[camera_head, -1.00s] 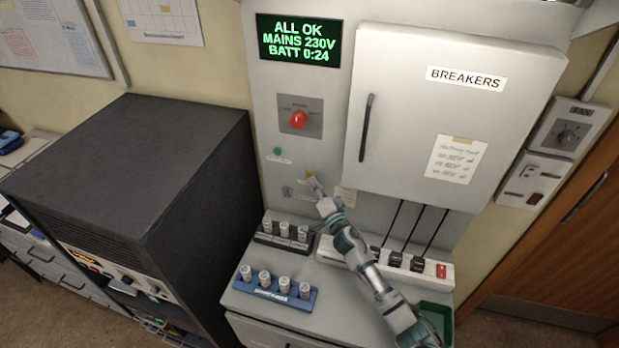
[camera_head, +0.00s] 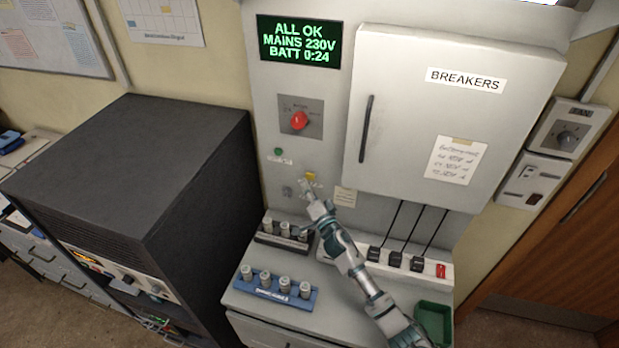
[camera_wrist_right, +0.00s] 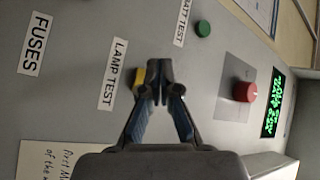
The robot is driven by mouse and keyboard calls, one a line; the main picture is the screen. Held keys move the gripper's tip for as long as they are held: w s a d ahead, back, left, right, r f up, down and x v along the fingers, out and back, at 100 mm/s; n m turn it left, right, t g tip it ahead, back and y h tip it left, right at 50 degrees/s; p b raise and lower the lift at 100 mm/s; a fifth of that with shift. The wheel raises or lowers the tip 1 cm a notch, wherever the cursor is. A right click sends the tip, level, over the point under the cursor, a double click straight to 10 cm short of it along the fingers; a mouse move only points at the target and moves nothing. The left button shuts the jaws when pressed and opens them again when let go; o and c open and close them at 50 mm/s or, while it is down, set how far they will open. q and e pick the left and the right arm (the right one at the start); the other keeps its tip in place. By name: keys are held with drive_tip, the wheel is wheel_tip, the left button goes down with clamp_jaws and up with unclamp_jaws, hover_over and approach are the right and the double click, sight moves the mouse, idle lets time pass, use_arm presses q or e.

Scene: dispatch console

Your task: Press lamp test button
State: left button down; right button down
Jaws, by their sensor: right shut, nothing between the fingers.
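The lamp test button is a small yellow button (camera_head: 310,176) on the grey console panel, above the socket row. It also shows as a yellow block (camera_wrist_right: 140,79) beside the "LAMP TEST" label (camera_wrist_right: 113,74) in the right wrist view. My right gripper (camera_head: 306,186) is shut and empty, with its tips at the panel just below the button in the head view. In the right wrist view its fingertips (camera_wrist_right: 157,72) overlap the button's right edge. I cannot tell whether they touch it. My left gripper is not in view.
A green button (camera_head: 278,152) and a red rotary knob (camera_head: 299,120) sit above on the panel. The display (camera_head: 299,42) reads "ALL OK". Fuse holders (camera_head: 277,285), a power strip (camera_head: 440,271) and a green tray (camera_head: 434,322) are near my arm.

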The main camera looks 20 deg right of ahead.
drive_tip(key=s+a, duration=0.1)
drive_tip(key=s, duration=0.1)
drive_tip(key=s+a+p, duration=0.1)
drive_tip(key=s+a, duration=0.1)
idle(0.4)
drive_tip(key=shift+d, duration=0.2)
drive_tip(key=shift+a, duration=0.2)
idle(0.5)
drive_tip(key=shift+d, duration=0.1)
idle(0.4)
drive_tip(key=shift+s, duration=0.1)
idle(5.7)
